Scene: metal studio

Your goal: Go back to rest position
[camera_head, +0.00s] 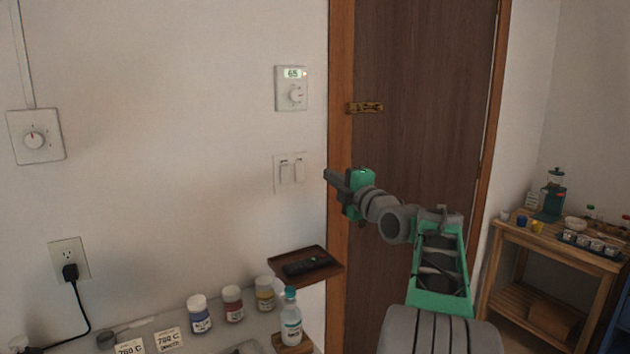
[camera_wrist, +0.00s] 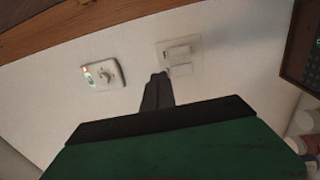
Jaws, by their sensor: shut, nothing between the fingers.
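My gripper (camera_head: 327,175) is shut and empty at the end of my green and grey arm. It is held in the air just right of the double light switch (camera_head: 290,172) on the white wall, in front of the door frame. In the wrist view my gripper's closed fingers (camera_wrist: 160,76) point toward the light switch (camera_wrist: 179,53); its lower left edge lies close beside the fingertips in the picture. I cannot tell whether the fingers touch it.
A thermostat (camera_head: 291,88) reading 65 hangs above the switch. A brown shelf (camera_head: 330,272) with a black remote (camera_head: 307,266) is below. Jars and a bottle (camera_head: 291,318) stand lower left. A brown door (camera_head: 420,100) is behind my arm; a wooden cart (camera_head: 560,245) stands right.

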